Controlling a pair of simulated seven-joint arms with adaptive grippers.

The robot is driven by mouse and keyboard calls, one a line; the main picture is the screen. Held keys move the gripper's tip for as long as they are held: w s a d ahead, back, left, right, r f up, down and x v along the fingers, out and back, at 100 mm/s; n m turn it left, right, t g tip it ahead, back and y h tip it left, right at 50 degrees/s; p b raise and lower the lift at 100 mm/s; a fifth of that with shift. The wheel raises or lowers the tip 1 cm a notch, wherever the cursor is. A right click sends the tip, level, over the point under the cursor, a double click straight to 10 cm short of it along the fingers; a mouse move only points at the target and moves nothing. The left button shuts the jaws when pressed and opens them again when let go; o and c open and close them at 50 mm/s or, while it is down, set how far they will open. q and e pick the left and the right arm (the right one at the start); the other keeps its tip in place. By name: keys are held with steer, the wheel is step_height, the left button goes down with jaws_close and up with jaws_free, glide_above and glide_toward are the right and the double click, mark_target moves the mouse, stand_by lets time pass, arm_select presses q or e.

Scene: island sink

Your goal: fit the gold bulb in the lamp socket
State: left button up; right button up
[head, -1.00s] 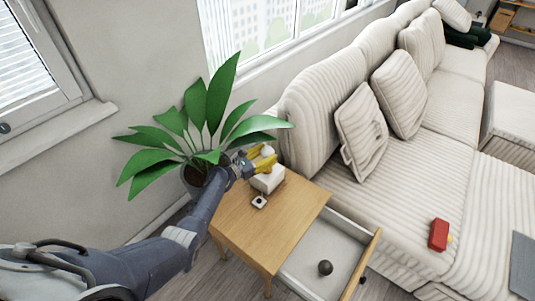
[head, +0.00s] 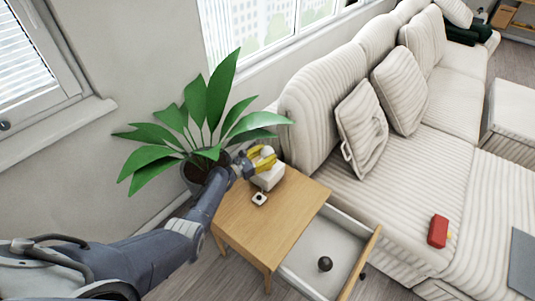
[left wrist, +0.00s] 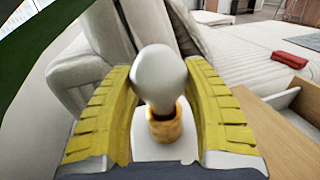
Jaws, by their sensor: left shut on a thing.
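The bulb has a pale rounded glass and a gold base; it stands upright between the yellow fingers of my left gripper (head: 260,158). In the left wrist view, the glass (left wrist: 158,75) is in the middle and the gold part (left wrist: 164,124) is just below it. My left gripper is shut on the bulb. The white, block-like lamp base (head: 270,177) is directly below, on the wooden side table. The socket opening is hidden, so I cannot tell whether the gold end sits in it. My right gripper is not in view.
A potted plant (head: 205,125) stands close behind my left arm. A striped sofa (head: 420,170) is at right.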

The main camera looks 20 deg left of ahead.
arm_select(q)
steer(key=shift+f, duration=0.1)
steer(key=o, duration=1.3)
steer(key=shift+c, duration=0.2)
steer(key=v, duration=1.2)
steer(key=shift+f, duration=0.1)
